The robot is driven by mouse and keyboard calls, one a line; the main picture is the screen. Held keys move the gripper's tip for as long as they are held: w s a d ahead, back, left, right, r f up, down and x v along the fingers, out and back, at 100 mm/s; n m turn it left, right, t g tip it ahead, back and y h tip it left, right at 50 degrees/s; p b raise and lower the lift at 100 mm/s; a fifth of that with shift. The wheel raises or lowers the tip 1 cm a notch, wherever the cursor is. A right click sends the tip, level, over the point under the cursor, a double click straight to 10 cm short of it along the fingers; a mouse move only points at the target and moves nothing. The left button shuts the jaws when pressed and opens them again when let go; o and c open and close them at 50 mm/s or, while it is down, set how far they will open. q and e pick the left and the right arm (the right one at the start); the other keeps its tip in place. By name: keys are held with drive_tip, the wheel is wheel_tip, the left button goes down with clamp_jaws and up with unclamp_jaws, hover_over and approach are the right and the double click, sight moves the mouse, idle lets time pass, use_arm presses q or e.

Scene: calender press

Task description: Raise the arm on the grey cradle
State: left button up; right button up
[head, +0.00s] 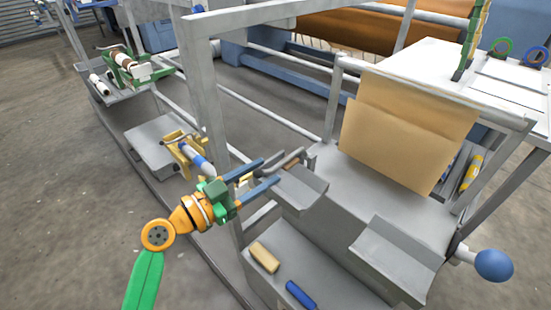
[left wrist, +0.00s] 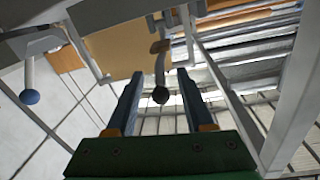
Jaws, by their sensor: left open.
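The grey cradle (head: 304,192) is a trough-like holder on the near left corner of the grey machine. Its arm (head: 268,170) is a thin dark grey lever with a brown piece near it, lying low over the cradle. In the left wrist view the arm (left wrist: 160,74) ends in a dark round knob, seen between my fingers. My left gripper (head: 270,171) is open, its two blue fingers reaching right to the cradle's left side. It also shows in the left wrist view (left wrist: 160,82), with gaps on both sides of the knob. I cannot tell whether a finger touches the arm.
A grey post (head: 207,90) stands close behind my left arm. A yellow cradle (head: 184,152) and a green cradle (head: 125,72) stand farther left. A tan sheet (head: 405,125) hangs over the machine. A yellow block (head: 264,257) and blue block (head: 300,294) lie on the lower shelf.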

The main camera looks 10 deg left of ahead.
sight(270, 170)
use_arm(q)
drive_tip(key=x, duration=0.4)
drive_tip(key=shift+w+d+p, duration=0.1)
drive_tip(key=shift+p, duration=0.25)
drive_tip(key=shift+f, duration=0.1)
drive_tip(key=shift+c, duration=0.2)
clamp_jaws()
idle(0.7)
